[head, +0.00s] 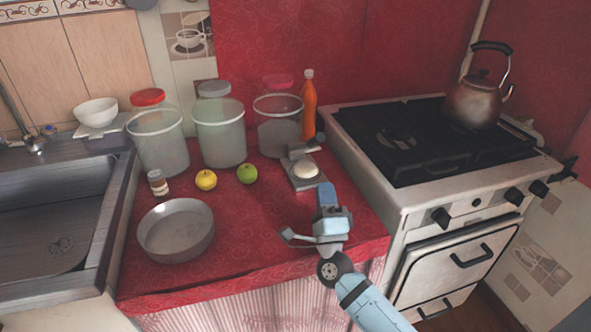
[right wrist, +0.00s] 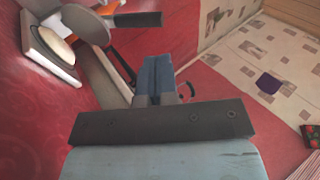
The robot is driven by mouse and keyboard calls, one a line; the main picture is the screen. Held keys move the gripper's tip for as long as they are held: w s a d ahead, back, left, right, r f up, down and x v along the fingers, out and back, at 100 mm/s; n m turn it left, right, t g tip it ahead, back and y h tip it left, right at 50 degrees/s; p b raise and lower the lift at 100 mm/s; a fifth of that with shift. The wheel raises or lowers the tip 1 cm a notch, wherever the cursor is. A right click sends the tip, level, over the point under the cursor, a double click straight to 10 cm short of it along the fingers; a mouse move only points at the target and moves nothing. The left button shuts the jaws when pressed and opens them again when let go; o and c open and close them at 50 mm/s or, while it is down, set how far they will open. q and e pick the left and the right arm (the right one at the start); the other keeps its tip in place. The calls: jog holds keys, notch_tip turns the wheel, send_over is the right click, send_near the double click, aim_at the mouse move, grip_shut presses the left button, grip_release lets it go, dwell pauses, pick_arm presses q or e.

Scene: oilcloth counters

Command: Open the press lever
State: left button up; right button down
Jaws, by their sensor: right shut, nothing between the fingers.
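The press (head: 305,184) stands on the red counter, left of the stove. A pale round piece (head: 304,169) lies on its flat base, and a grey lever part (head: 304,149) rises behind it. In the right wrist view the press base (right wrist: 62,68) is at the upper left, with the grey lever bar (right wrist: 138,19) to its right. My right gripper (head: 327,188) is shut and empty, just in front of the press base in the head view. Its blue fingers (right wrist: 156,76) appear apart from the lever in the wrist view. My left gripper is out of view.
An orange bottle (head: 309,108) stands close behind the press. Several clear containers (head: 220,135) line the back left. A green apple (head: 247,174), a yellow apple (head: 206,180) and a metal pan (head: 176,232) lie left. The stove (head: 372,183) borders the counter's right side.

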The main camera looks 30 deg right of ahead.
jog(key=x, duration=1)
jog(key=shift+s+d+m, duration=0.2)
jog(key=shift+d+m, duration=0.1)
jog(key=shift+r, duration=0.1)
